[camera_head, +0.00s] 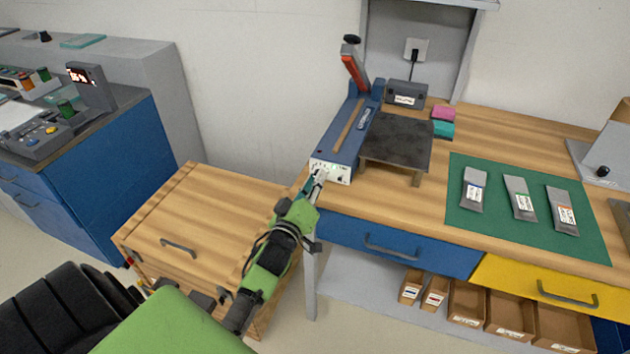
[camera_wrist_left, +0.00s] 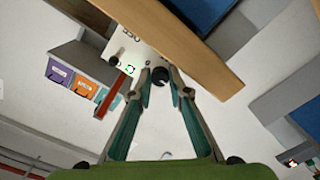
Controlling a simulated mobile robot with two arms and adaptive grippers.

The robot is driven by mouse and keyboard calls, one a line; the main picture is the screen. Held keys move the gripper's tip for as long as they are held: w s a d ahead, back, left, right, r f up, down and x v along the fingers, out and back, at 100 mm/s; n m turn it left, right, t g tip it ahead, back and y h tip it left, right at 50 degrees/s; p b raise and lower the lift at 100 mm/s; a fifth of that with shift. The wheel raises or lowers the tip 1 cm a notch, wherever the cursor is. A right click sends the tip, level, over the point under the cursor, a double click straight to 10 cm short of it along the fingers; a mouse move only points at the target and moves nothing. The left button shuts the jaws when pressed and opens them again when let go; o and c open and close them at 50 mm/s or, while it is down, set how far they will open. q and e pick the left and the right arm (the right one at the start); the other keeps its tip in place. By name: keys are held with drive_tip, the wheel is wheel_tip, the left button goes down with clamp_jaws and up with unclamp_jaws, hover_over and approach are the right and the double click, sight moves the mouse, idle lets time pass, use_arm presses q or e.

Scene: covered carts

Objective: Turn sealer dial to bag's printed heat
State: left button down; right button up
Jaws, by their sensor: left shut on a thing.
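The bag sealer (camera_head: 346,135) is a long blue unit with a raised red-and-black lever, standing on the wooden bench. Its white front panel (camera_head: 343,174) carries small green marks; their print is too small to read. My left gripper (camera_head: 318,178) reaches this panel from below left. In the left wrist view, its fingertips are shut on a dark round dial (camera_wrist_left: 160,76) on the panel. The dial's pointer setting cannot be made out. Three grey bags, with a blue label (camera_head: 474,190), a green label (camera_head: 521,199) and an orange label (camera_head: 563,210), lie on a green mat (camera_head: 485,235). Their print is unreadable. My right gripper is out of view.
A dark raised plate (camera_head: 398,140) stands right of the sealer. A grey box (camera_head: 406,94) and pink and teal pads (camera_head: 443,114) lie behind. A wooden cabinet (camera_head: 205,215) is at left. Cardboard bins (camera_head: 468,302) sit below the bench.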

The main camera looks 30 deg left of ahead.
use_arm(q)
drive_tip(key=m+p, duration=0.1)
drive_tip(key=m, duration=1.2)
drive_tip(key=shift+a+m, duration=0.1)
drive_tip(key=shift+m, duration=0.3)
drive_tip(key=m, duration=0.3)
drive_tip(key=shift+m, duration=0.3)
drive_tip(key=m, duration=0.4)
drive_tip(key=shift+m, duration=0.3)
drive_tip(key=m, duration=0.3)
drive_tip(key=shift+b, duration=0.35)
drive_tip(key=shift+m, duration=2.1)
